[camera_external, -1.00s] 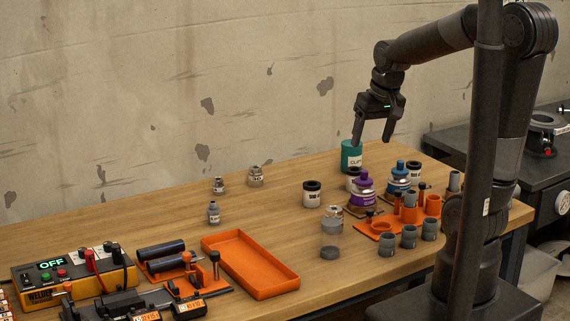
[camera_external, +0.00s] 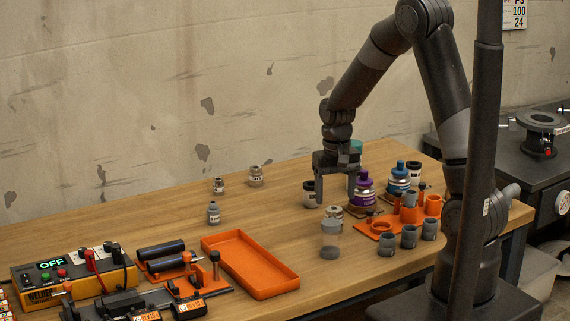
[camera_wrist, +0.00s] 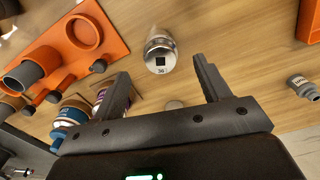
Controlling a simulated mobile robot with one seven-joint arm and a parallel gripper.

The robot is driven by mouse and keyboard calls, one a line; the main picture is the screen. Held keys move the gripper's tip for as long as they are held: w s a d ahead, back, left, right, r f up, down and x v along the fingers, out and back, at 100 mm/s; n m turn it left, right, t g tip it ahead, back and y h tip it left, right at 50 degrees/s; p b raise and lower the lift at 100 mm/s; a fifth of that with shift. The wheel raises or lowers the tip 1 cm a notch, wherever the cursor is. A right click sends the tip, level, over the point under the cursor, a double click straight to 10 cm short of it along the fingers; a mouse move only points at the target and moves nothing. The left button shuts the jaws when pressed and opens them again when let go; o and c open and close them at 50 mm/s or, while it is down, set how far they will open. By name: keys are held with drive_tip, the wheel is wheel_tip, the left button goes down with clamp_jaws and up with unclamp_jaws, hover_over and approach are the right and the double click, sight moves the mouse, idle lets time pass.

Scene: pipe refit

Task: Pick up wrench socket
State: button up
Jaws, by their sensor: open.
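Several small grey metal wrench sockets with white labels are on the wooden table. In the wrist view a socket marked with a number that looks like 36 (camera_wrist: 160,52) lies ahead, between the lines of my fingers (camera_wrist: 161,69). Other sockets stand to the left in the outside view: one nearer (camera_external: 213,213), two farther back (camera_external: 218,186) (camera_external: 255,177). My gripper points down, open and empty, above the table.
A purple-labelled bottle (camera_external: 364,192) and a blue-capped bottle (camera_external: 399,178) stand close on the right, with an orange fixture (camera_external: 378,229). An orange tray (camera_external: 250,264) lies left. The table between is clear.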

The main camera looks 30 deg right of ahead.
sight(334, 209)
drive_tip(key=shift+w+f, duration=0.15)
drive_tip(key=shift+f, duration=3.75)
drive_tip(key=shift+c, duration=0.4)
drive_tip(key=c, duration=1.1)
drive_tip(key=shift+c, duration=0.2)
drive_tip(key=shift+r, duration=0.1)
